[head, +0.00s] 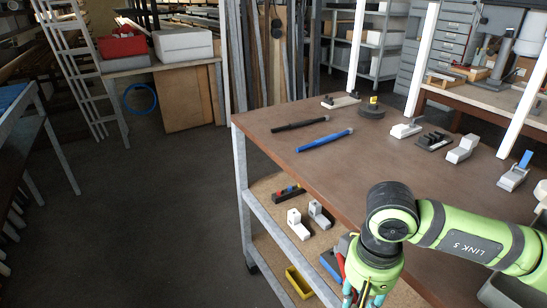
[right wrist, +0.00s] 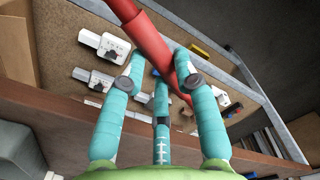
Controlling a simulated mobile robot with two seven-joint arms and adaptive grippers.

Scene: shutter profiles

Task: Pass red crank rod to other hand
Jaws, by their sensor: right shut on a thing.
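The red crank rod (right wrist: 152,42) runs diagonally across the right wrist view, from the top edge down past the fingertips. My right gripper (right wrist: 152,72) has its teal fingers closed around it. In the head view a little of the red rod (head: 341,266) shows beside my right gripper (head: 362,293), low at the front edge of the table. Most of the rod is hidden there by the gripper and the picture edge. My left gripper is not in view.
The brown table (head: 385,165) bears a black rod (head: 300,125), a blue rod (head: 325,140) and several small fittings. The floor left of the table is clear.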

